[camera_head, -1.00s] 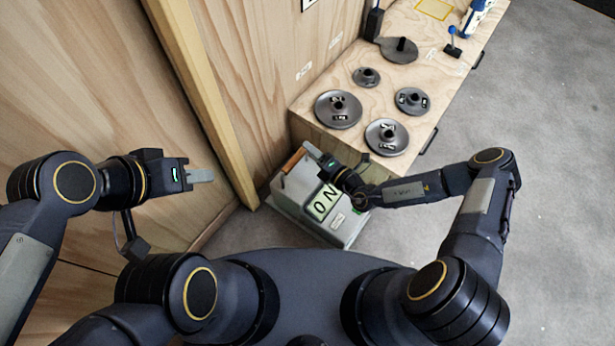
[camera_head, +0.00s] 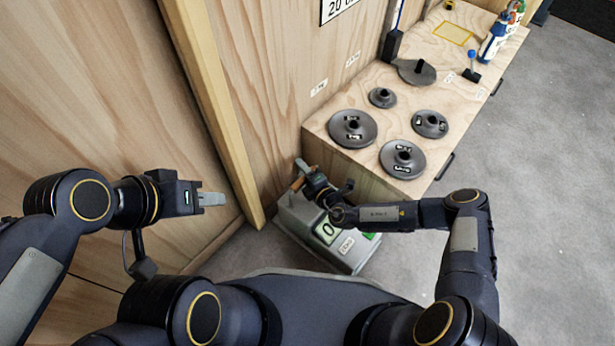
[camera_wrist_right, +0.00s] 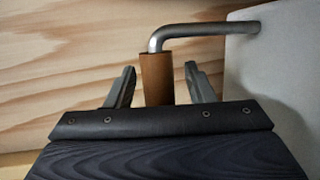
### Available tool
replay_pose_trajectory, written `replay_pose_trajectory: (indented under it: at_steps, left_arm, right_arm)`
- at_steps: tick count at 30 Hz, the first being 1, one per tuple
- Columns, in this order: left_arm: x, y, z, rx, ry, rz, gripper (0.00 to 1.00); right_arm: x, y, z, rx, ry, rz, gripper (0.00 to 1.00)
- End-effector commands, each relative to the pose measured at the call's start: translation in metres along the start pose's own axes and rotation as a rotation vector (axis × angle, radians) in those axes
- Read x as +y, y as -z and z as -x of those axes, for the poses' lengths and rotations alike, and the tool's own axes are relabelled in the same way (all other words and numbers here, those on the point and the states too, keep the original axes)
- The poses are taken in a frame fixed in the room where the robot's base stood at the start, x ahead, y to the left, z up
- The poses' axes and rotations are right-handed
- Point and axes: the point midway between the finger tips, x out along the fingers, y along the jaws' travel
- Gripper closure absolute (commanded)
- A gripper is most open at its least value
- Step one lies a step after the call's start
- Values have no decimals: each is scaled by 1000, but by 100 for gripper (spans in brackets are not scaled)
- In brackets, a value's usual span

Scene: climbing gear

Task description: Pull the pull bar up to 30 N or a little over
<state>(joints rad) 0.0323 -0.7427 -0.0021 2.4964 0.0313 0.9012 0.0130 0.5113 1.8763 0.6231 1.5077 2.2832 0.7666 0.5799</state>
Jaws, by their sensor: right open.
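The pull bar (camera_wrist_right: 157,80) has a brown grip on a bent metal rod that runs to the grey box. In the right wrist view it lies between the two fingers of my right gripper (camera_wrist_right: 160,88), with a gap on both sides. In the head view the brown grip (camera_head: 297,184) shows at the box's upper left, by my right gripper (camera_head: 303,173). The grey box (camera_head: 350,262) stands on the floor; its display (camera_head: 327,231) reads 0, with the rest behind my right arm. My left gripper (camera_head: 212,199) is in front of the wooden wall, away from the bar; its finger opening is unclear.
A wooden bench (camera_head: 370,172) behind the box carries several dark weight discs (camera_head: 403,158), a round paddle-like piece (camera_head: 414,72) and bottles (camera_head: 492,40). A wooden post (camera_head: 213,105) rises left of the box. Grey floor (camera_head: 545,200) at right is clear.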

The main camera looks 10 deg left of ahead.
Motion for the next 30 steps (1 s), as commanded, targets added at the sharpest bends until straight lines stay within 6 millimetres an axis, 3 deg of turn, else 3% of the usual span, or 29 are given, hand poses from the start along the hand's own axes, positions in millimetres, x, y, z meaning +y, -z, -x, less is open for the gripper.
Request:
replay_pose_trajectory:
  at_steps: [6,17,30]
  left_arm:
    - [0,0,0,0,0,0,64]
    - [0,0,0,0,0,0,64]
    - [2,2,4,0,0,0,64]
  right_arm:
    - [0,0,0,1,0,0,54]
    - [0,0,0,1,0,1,100]
    - [4,0,1,1,0,1,100]
